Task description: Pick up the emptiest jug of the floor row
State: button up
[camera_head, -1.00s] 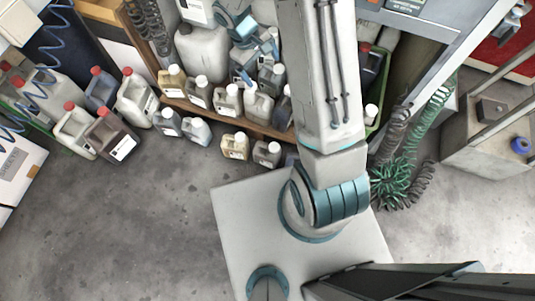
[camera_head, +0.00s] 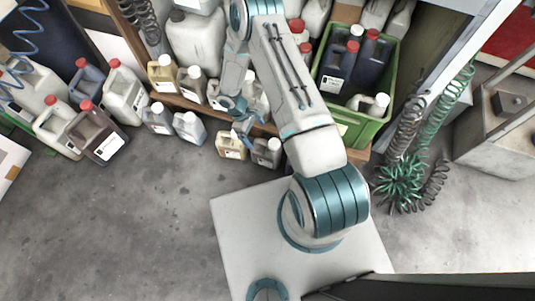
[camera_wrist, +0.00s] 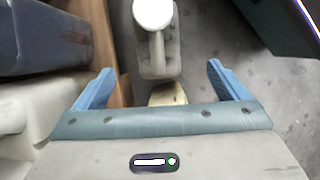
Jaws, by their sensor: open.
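The floor row holds several small jugs in front of the wooden shelf: a grey jug (camera_head: 158,119), a pale blue-grey jug (camera_head: 189,128), a cream jug (camera_head: 230,146) and a dark grey jug (camera_head: 266,152). How full each is, I cannot tell. My gripper (camera_head: 239,114) is open and empty above the shelf edge, close to the cream jug. In the wrist view, a grey jug with a white cap (camera_wrist: 157,48) stands ahead of my open gripper (camera_wrist: 160,70). Part of a cream jug (camera_wrist: 168,95) shows between the fingers; the gripper body hides the rest.
The wooden shelf (camera_head: 200,107) behind carries more jugs, close beside my gripper. A green crate (camera_head: 363,130) with dark jugs stands at right, near coiled hoses (camera_head: 400,183). Red-capped jugs (camera_head: 98,134) stand at left. The floor in front is clear.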

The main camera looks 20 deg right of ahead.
jog(key=b+x, duration=0.3)
jog(key=x, duration=0.8)
jog(key=shift+d+f+b, duration=0.1)
jog(key=shift+d+b, duration=0.15)
jog(key=shift+b, duration=0.15)
jog(key=c, duration=1.5)
